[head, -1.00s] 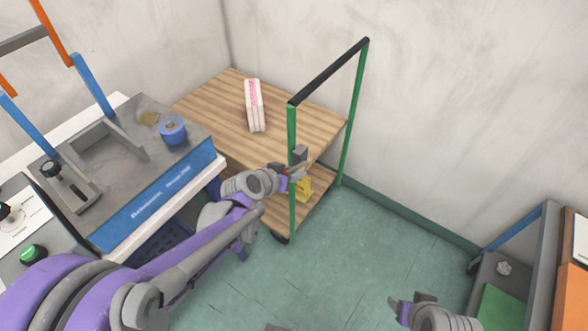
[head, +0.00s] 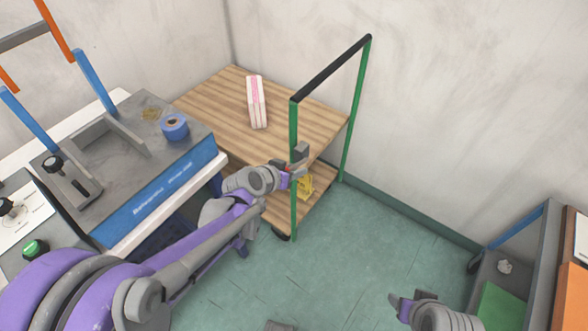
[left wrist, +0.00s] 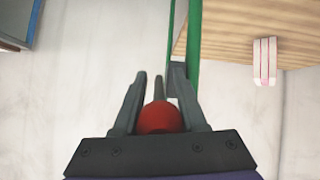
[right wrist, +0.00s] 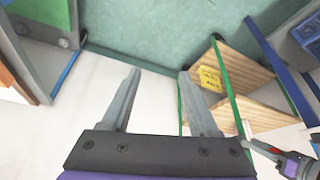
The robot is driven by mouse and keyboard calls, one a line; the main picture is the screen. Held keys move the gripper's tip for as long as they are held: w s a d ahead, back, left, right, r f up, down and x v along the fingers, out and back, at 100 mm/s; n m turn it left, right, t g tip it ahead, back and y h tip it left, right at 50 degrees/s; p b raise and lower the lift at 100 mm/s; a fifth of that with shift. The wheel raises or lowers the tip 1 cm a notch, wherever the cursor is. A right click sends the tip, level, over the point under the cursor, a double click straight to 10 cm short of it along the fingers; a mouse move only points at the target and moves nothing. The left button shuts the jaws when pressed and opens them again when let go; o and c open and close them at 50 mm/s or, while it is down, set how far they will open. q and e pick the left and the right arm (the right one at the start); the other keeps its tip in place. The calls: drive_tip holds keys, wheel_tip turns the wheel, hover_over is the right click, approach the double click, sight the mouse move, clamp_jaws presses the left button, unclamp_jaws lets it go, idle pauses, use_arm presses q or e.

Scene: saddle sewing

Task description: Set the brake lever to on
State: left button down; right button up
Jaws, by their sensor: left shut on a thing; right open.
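The brake lever's red knob (left wrist: 160,118) shows between the fingers of my left gripper (left wrist: 158,100) in the left wrist view. The gripper is shut on it, beside the cart's green post (left wrist: 194,50). In the head view my left gripper (head: 297,170) is at the near green post (head: 294,215), below the cart's handle. The fingers hide most of the lever, so its setting cannot be read. My right gripper (right wrist: 160,75) is open and empty, with floor and wall beyond it; it is apart from the cart, at the lower right of the head view (head: 402,305).
The wooden cart (head: 210,100) carries a white and pink package (head: 257,102) on top. A yellow item (head: 305,187) is on its lower shelf. A grey and blue machine (head: 165,185) stands at left. A grey rack (head: 540,255) is at right. The floor between is clear.

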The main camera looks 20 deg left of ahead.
drive_tip(key=shift+w+a+r, duration=0.1)
drive_tip(key=c, duration=0.4)
drive_tip(key=shift+n+g+y, duration=0.4)
drive_tip(key=shift+n+y, duration=0.2)
drive_tip(key=shift+y, duration=0.3)
drive_tip(key=w+a+r, duration=0.1)
drive_tip(key=w, duration=0.1)
drive_tip(key=w+a+r, duration=0.1)
drive_tip(key=w+a, duration=0.1)
drive_tip(key=shift+a+r, duration=0.15)
drive_tip(key=shift+r, duration=0.25)
clamp_jaws()
drive_tip(key=w+a+r+n+g+y, duration=0.2)
drive_tip(key=w+a+r+n+y, duration=0.3)
drive_tip(key=w+a, duration=0.5)
drive_tip(key=w+a+r+n+g+y, duration=0.2)
drive_tip(key=w+a+r+n+y, duration=0.35)
drive_tip(key=w, duration=0.65)
drive_tip(key=m, duration=0.2)
hover_over(298, 164)
drive_tip(key=s+d, duration=0.2)
wheel_tip(298, 164, down, 3)
drive_tip(key=shift+s+a+f, duration=0.25)
drive_tip(key=shift+s+f, duration=0.3)
drive_tip(key=shift+f, duration=0.15)
drive_tip(key=shift+s+a+f, duration=0.25)
drive_tip(key=shift+s+f, duration=0.3)
drive_tip(key=shift+f, duration=0.15)
